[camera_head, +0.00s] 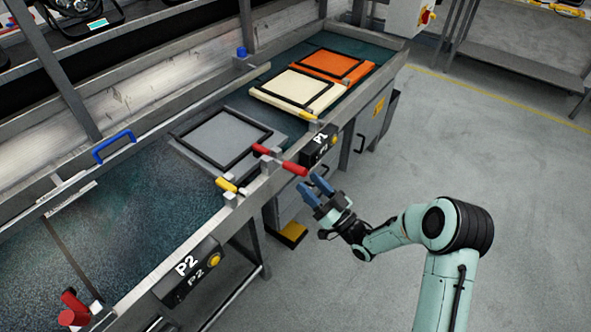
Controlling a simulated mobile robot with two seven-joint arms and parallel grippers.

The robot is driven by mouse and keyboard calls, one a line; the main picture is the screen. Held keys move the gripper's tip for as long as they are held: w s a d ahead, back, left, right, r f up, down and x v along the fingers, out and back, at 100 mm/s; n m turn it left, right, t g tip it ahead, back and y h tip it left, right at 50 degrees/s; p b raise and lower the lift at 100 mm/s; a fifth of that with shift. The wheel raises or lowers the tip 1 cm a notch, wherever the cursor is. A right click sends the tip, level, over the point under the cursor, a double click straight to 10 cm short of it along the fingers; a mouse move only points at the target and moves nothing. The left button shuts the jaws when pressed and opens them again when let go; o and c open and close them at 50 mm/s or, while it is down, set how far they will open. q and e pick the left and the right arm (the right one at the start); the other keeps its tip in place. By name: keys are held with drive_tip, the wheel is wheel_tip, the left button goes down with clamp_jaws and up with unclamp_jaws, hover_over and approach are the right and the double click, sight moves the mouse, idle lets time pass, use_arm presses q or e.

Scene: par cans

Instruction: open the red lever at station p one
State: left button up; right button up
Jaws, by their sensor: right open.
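The red lever (294,169) at station P1 sits on the bench's front rail, beside the black P1 box (319,146). It has a grey clamp body with a second red part (262,150) on its far side. My right gripper (316,187) has blue fingertips and is open and empty. It is just right of and below the lever's red handle in the picture, apart from it by a small gap. My left gripper is not in view.
A grey plate with a black frame (181,137) lies behind the lever. Cream (324,101) and orange (360,75) plates lie farther back. A yellow handle (227,185) and the P2 box (187,272) are to the left. The floor (500,170) at right is clear.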

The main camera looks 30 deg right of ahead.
sight(296, 169)
drive_tip(key=x, duration=0.6)
drive_tip(key=shift+w, duration=0.35)
clamp_jaws()
